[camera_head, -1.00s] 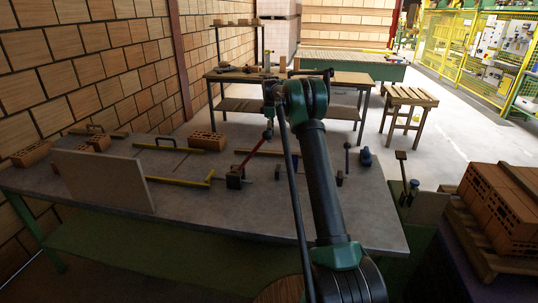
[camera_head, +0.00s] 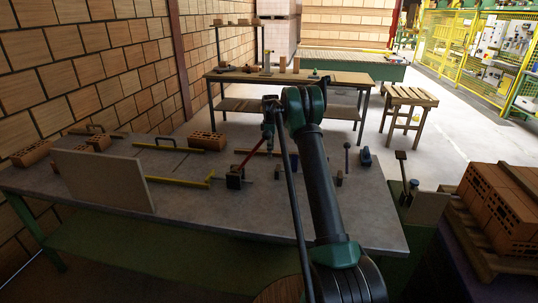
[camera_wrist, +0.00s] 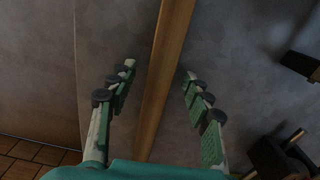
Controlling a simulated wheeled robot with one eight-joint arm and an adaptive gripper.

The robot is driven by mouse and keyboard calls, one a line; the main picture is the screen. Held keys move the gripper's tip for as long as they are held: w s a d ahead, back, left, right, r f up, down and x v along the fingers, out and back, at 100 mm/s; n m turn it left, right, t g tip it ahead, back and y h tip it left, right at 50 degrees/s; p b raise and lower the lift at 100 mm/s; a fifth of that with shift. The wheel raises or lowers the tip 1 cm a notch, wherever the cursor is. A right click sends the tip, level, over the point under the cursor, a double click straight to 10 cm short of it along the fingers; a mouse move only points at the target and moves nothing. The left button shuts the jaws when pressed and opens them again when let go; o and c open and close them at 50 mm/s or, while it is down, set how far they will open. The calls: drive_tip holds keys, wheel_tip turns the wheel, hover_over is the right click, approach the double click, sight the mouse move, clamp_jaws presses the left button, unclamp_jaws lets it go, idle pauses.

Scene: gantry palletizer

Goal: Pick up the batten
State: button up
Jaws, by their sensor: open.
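The batten (camera_wrist: 165,72) is a narrow brown wooden strip. In the wrist view it runs lengthwise from the top edge down between the two green fingers of my gripper (camera_wrist: 160,71). The fingers are spread, with a gap on either side of it. I cannot tell how far above it they are. In the head view a short piece of the batten (camera_head: 257,153) shows on the grey workbench (camera_head: 240,215), partly hidden by my arm. My gripper (camera_head: 268,142) points down over the bench there.
A yellow bar (camera_head: 180,181), a large upright board (camera_head: 100,180) and a perforated brick (camera_head: 207,141) are further left. Small upright tools and a blue object (camera_head: 366,157) stand to the right.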

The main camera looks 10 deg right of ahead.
clamp_jaws()
drive_tip(key=shift+r, duration=0.1)
